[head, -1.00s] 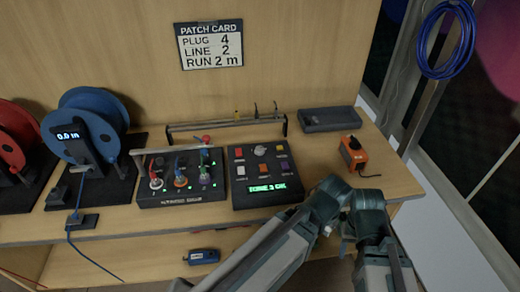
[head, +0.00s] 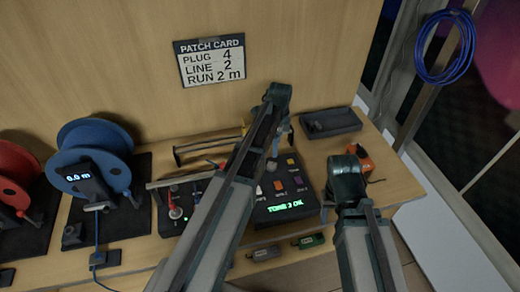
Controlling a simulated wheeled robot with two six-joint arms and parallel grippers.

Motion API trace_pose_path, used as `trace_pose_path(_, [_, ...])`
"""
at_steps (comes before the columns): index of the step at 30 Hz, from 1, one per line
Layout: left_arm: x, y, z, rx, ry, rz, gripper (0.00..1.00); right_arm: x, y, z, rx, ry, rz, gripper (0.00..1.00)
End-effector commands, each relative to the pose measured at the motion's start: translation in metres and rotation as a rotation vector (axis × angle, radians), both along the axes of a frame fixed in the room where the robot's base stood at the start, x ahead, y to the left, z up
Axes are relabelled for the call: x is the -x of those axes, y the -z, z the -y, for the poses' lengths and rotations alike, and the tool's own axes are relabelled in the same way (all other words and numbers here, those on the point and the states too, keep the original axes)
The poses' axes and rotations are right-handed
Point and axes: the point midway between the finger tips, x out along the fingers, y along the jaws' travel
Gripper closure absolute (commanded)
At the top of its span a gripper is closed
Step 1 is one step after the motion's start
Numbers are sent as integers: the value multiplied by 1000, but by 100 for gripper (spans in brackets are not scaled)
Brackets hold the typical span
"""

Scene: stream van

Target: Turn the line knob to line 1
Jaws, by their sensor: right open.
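The dark control box (head: 266,217) stands on the bench with a lit green display (head: 285,208) and several coloured buttons. The pale knob near its upper left is hidden behind my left arm, so its setting cannot be read. My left gripper (head: 276,148) is over the back of this box, mostly covered by its own wrist; its jaws cannot be made out. My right gripper (head: 326,204) is open, small in view, just right of the box's front corner. The patch card (head: 210,63) on the back wall reads plug 4, line 2, run 2 m.
A patch panel with a red plug (head: 175,212) is left of the box, partly behind my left arm. A blue reel (head: 97,140) and red reel (head: 14,178) stand farther left. A dark tray (head: 331,122) and an orange device (head: 365,158) are at right.

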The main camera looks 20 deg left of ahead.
Motion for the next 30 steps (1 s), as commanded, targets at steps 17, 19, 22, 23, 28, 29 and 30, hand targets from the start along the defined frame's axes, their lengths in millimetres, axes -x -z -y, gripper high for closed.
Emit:
trace_pose_path(17, [-10, 9, -10, 5, 65, 3, 20, 0, 9, 0, 0, 1, 0, 50])
trace_pose_path(19, [-10, 16, -10, 5, 65, 3, 20, 0, 16, 0, 0, 1, 0, 50])
trace_pose_path(22, [-10, 29, -10, 5, 65, 3, 20, 0, 28, 0, 0, 1, 0, 50])
trace_pose_path(23, [-10, 33, -10, 5, 65, 3, 20, 0, 33, 0, 0, 2, 0, 50])
trace_pose_path(28, [-10, 57, -10, 5, 64, 3, 20, 0, 57, 0, 0, 2, 0, 50])
trace_pose_path(29, [-10, 62, -10, 5, 64, 3, 20, 0, 62, 0, 0, 3, 0, 50])
trace_pose_path(30, [-10, 67, -10, 5, 64, 3, 20, 0, 67, 0, 0, 3, 0, 50])
